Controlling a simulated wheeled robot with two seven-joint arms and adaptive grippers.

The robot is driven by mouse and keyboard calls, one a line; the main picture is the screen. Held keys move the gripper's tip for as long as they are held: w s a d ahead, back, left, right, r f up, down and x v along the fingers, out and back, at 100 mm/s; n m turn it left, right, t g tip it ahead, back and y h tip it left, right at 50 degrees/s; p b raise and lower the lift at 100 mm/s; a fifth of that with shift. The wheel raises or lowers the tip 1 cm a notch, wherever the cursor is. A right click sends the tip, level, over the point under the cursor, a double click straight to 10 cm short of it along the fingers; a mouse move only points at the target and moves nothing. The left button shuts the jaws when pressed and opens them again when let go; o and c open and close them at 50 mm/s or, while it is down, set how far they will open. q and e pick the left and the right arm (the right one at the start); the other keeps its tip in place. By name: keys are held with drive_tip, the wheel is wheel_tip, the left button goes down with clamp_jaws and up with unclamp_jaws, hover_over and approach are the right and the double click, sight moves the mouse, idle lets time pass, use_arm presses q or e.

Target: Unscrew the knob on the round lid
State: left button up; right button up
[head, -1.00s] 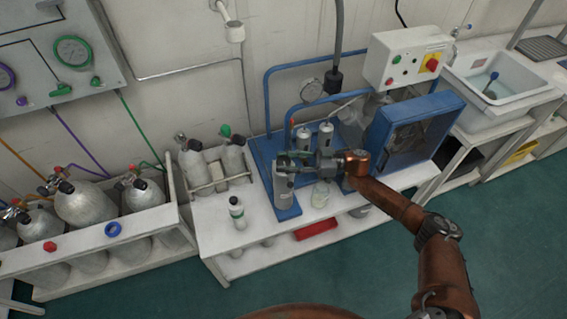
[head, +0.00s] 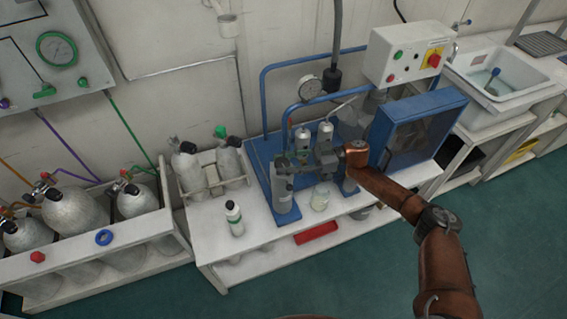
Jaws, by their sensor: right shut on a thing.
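A grey upright cylinder (head: 283,188) stands at the front edge of the blue-based unit on the white bench. Its round lid and knob are at its top, mostly hidden by my right gripper. My right gripper (head: 287,160) reaches in from the right at the top of the cylinder and is shut on what appears to be the knob. The knob is too small and covered to make out its turn or height. My left gripper is not in view.
A clear jar (head: 320,197) stands just right of the cylinder, under my right arm. A small white bottle with a green band (head: 234,218) stands to the left. A pressure gauge (head: 310,88) and a blue-framed box (head: 420,130) are behind. A red tray (head: 316,233) lies below.

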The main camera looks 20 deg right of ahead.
drive_tip(key=o, duration=1.2)
drive_tip(key=shift+c, duration=0.2)
drive_tip(key=shift+d, duration=0.2)
drive_tip(key=s+d, duration=0.1)
drive_tip(key=d, duration=0.6)
drive_tip(key=shift+s, duration=0.1)
drive_tip(key=shift+f, duration=0.1)
